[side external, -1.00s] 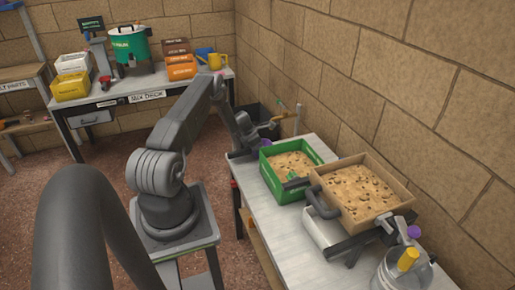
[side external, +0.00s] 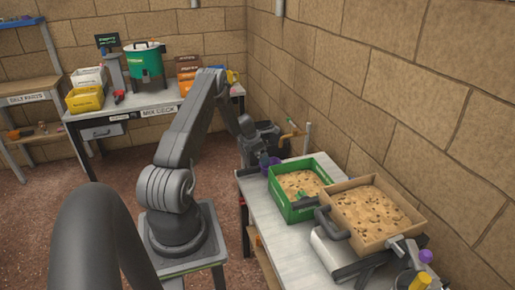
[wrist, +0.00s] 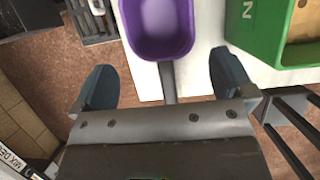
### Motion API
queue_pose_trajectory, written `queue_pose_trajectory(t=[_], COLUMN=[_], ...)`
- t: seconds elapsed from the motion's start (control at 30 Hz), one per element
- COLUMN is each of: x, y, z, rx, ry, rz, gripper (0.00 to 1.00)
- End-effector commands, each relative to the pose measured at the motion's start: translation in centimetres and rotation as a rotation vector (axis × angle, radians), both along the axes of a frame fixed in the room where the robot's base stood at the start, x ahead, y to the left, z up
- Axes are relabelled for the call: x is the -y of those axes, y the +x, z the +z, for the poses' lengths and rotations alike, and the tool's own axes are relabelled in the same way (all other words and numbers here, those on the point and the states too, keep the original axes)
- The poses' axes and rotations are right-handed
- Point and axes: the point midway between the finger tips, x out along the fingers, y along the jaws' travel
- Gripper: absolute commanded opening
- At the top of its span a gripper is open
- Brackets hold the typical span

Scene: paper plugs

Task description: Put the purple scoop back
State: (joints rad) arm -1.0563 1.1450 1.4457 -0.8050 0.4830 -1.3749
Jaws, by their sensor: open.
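The purple scoop (wrist: 157,30) shows in the wrist view with its open bowl at the top and a grey handle running down between my fingers. In the side view a small purple patch (side external: 265,161), likely the same scoop, is at the far end of the light bench, just below my gripper. My gripper (wrist: 164,78) is open, one finger on each side of the handle, with gaps on both sides. The end of the handle is hidden by the gripper body. I cannot tell whether the scoop rests on the bench.
A green box (side external: 298,206) and a tan tray (side external: 348,238), both holding sandy material, stand on the bench (side external: 268,223). The mix deck table (side external: 163,99) holds a green pot and bins.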

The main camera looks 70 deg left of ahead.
Motion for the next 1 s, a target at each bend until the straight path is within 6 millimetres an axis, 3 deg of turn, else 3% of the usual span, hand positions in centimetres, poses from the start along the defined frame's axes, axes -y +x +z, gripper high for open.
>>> queue_pose_trajectory(t=[0.1, 0.3, 0.47, 0.57, 0.73, 0.87, 1.0], x=[-0.1, 0.1, 1.9, 5.5, 14.9, 22.7, 30.8], y=[-0.8, -1.6, 0.3, 3.1, 6.4, 6.5, 4.5], z=[2.1, 3.9, 7.3, 12.0, 20.9, 26.5, 31.3], rx=[0.001, 0.0, 0.006, 0.014, 0.026, 0.036, 0.046], ry=[0.003, 0.001, 0.05, 0.127, 0.302, 0.444, 0.604], rz=[0.001, -0.002, -0.131, -0.341, -0.816, -1.171, -1.546], gripper=[1.0, 1.0, 1.0, 1.0, 1.0, 1.0, 1.0])
